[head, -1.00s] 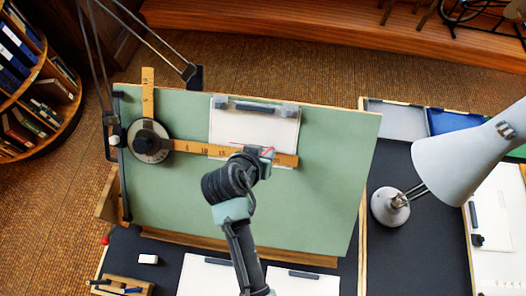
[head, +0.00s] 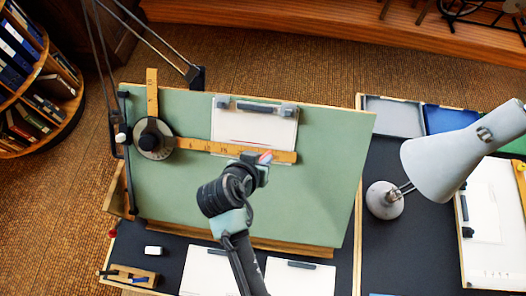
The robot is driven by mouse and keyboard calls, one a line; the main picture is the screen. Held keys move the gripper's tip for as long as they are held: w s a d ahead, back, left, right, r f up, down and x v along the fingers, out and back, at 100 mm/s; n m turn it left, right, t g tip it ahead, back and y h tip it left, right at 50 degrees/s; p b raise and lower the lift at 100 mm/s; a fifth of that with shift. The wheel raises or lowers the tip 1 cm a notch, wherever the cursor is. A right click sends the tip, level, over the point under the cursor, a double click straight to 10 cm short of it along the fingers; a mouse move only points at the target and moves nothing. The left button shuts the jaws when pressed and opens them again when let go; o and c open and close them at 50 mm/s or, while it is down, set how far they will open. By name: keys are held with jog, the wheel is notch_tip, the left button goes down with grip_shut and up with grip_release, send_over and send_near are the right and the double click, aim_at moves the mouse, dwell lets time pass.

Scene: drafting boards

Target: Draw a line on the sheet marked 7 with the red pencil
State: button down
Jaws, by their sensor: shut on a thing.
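A white sheet (head: 253,122) is held by a dark bar and grey clips at the top of the green tilted drafting board (head: 330,150). I cannot read a number on it. A yellow ruler (head: 205,146) crosses the sheet's lower part. A thin, faint reddish line seems to run on the sheet just above the ruler. My gripper (head: 262,159) is over the ruler near its right end, just below the sheet's lower right. It is shut on the red pencil (head: 265,157), of which a short red part shows. The pencil's tip is too small to make out.
The ruler's round head (head: 153,139) and a second, upright ruler (head: 152,95) are at the board's left. A grey lamp (head: 445,160) stands at the right. Other white sheets (head: 208,272), an eraser (head: 153,250) and a wooden pencil holder (head: 133,277) lie in front.

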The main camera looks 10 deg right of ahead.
jog(key=shift+s+r, duration=0.1)
jog(key=shift+r, duration=0.1)
jog(key=shift+s+a+r+p, duration=0.15)
jog(key=shift+s+r+p, duration=0.15)
jog(key=shift+r+p, duration=0.35)
jog(key=shift+s+a+r+p, duration=0.1)
jog(key=shift+s+r+p, duration=0.15)
jog(key=shift+r+p, duration=0.3)
jog(key=shift+d+r+v, duration=0.1)
jog(key=shift+d+v, duration=0.05)
jog(key=shift+v, duration=0.6)
jog(key=shift+d+r+v, duration=0.1)
jog(key=shift+d+v, duration=0.05)
jog(key=shift+v, duration=0.6)
jog(key=shift+d+r+v, duration=0.1)
jog(key=shift+d+v, duration=0.05)
jog(key=shift+v, duration=0.6)
jog(key=shift+f, duration=0.1)
